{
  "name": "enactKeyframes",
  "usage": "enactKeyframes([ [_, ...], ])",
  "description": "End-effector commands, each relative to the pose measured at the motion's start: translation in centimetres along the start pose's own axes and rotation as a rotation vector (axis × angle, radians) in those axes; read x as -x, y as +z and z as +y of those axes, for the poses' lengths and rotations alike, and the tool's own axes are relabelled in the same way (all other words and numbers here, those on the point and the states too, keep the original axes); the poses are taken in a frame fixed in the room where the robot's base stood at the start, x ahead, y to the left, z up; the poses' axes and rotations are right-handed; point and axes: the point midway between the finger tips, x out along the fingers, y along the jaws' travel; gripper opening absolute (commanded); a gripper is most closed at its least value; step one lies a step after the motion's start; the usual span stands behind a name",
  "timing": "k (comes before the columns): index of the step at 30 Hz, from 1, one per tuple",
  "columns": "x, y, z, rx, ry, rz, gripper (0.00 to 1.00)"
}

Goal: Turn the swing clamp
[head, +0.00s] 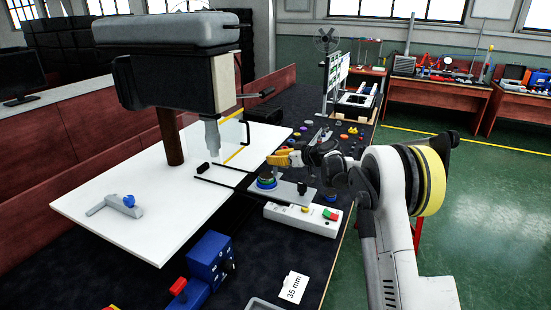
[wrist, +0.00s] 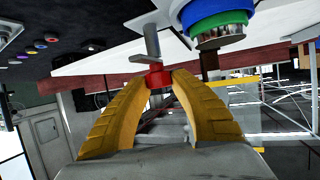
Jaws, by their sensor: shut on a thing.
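My gripper (head: 283,158) has yellow fingers and is above the dark bench, close over a grey plate (head: 290,188). On that plate stands a round fixture with blue and green bands (head: 267,181). In the wrist view, my gripper (wrist: 159,75) is shut on a small red piece (wrist: 158,80) at the end of a grey metal arm (wrist: 144,42), which looks like the swing clamp's lever. The blue and green fixture (wrist: 215,20) shows beside it, apart from the fingers. The lever's pivot is not clear, and in the head view the fingers hide the grasped piece.
A white box with red and green buttons (head: 303,218) lies in front of the plate. A drill press (head: 190,80) stands over a white board (head: 150,235) at left. A blue device (head: 212,258) and a "35 mm" card (head: 292,287) are nearer. Several coloured knobs lie behind.

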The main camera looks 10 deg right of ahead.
Motion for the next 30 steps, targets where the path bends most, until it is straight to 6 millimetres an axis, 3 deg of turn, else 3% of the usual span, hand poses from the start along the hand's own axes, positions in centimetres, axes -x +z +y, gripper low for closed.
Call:
enactKeyframes([
  [30, -0.16, -0.14, -0.26, -0.272, 0.67, 0.001, 0.0],
])
